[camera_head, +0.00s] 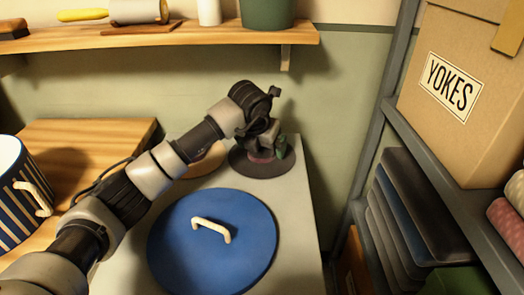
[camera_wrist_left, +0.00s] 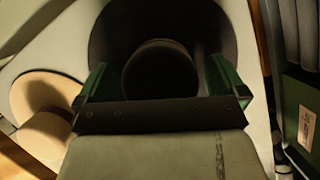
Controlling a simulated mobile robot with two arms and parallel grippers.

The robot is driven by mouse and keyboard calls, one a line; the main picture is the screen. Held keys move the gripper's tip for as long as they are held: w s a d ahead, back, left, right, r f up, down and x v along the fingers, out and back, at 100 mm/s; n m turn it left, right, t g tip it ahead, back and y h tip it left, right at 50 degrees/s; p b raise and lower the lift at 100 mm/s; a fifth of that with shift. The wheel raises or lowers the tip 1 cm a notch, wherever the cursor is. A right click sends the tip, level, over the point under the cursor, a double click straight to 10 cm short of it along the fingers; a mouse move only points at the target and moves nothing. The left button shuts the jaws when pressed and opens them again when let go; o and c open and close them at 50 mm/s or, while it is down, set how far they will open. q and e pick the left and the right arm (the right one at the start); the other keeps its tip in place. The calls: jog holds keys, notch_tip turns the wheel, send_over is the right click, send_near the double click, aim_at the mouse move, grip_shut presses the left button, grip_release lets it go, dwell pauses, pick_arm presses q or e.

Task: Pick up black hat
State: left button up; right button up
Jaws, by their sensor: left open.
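The black hat (camera_head: 245,163) lies brim down on the pale counter, near its far right corner. My left gripper (camera_head: 268,146) is directly over it and hides most of the crown in the head view. In the left wrist view, the hat's round crown (camera_wrist_left: 160,70) sits between the two green-sided fingers of my left gripper (camera_wrist_left: 165,82). The fingers are open, one on each side of the crown, with the dark brim beyond. I cannot tell whether they touch it. My right gripper is in neither view.
A blue round lid (camera_head: 215,255) with a cream handle lies in front on the counter. A tan hat (camera_wrist_left: 45,115) is left of the black one. A striped pot (camera_head: 15,195) stands left. A metal shelf (camera_head: 440,165) with a cardboard box (camera_head: 465,150) rises at right.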

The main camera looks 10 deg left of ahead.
pick_arm(q)
jog(key=c, duration=0.9)
jog(key=shift+r, duration=0.15)
